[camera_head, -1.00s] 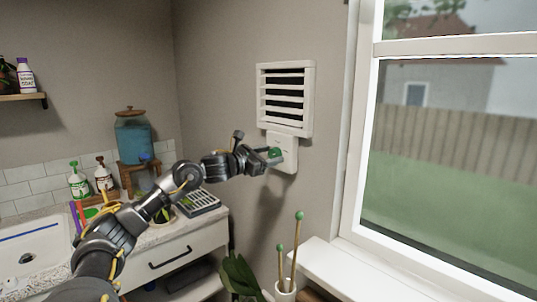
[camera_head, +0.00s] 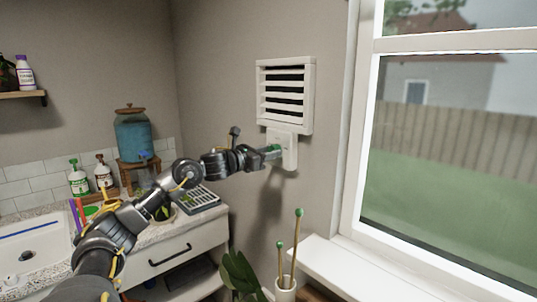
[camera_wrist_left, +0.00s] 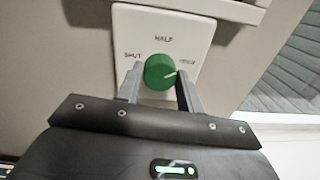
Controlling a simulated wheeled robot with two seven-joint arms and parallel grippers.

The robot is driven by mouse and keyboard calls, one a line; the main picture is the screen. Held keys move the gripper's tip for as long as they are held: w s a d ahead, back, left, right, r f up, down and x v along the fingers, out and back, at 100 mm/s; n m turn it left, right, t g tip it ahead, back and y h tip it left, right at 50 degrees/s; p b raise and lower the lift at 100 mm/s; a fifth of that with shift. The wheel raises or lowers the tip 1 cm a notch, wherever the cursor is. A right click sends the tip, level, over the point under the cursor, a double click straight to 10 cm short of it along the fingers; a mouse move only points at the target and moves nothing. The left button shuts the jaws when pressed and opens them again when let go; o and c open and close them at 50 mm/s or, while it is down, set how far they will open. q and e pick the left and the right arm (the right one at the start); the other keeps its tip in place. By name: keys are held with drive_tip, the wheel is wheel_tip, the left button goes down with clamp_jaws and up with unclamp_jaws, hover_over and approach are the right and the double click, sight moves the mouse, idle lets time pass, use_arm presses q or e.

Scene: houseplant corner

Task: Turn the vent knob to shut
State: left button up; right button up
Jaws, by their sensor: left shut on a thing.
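The green vent knob (camera_wrist_left: 159,71) sits on a white plate (camera_wrist_left: 190,36) marked SHUT at left, HALF at top and a blurred label at right. Its pale pointer line points right, towards the blurred label. My left gripper (camera_head: 272,152) is at the plate under the white vent (camera_head: 286,65), whose slats have dark gaps between them. In the left wrist view the fingers of this gripper (camera_wrist_left: 158,80) stand on both sides of the knob, shut on it. In the head view they partly hide the knob. My right gripper is not in view.
A counter (camera_head: 150,232) with a sink, bottles, a seed tray (camera_head: 198,199) and a blue dispenser (camera_head: 133,138) lies left, below my arm. A window (camera_head: 440,140) and white sill (camera_head: 390,272) are right. A pot with green-tipped sticks (camera_head: 286,290) stands below the vent.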

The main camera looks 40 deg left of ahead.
use_arm(q)
drive_tip(key=n+p, duration=0.2)
drive_tip(key=n, duration=1.1)
drive_tip(key=n+y+p, duration=0.1)
drive_tip(key=n+p, duration=0.2)
drive_tip(key=n, duration=1)
drive_tip(key=shift+f+n+t+y, duration=0.1)
drive_tip(key=shift+n+t+y, duration=0.2)
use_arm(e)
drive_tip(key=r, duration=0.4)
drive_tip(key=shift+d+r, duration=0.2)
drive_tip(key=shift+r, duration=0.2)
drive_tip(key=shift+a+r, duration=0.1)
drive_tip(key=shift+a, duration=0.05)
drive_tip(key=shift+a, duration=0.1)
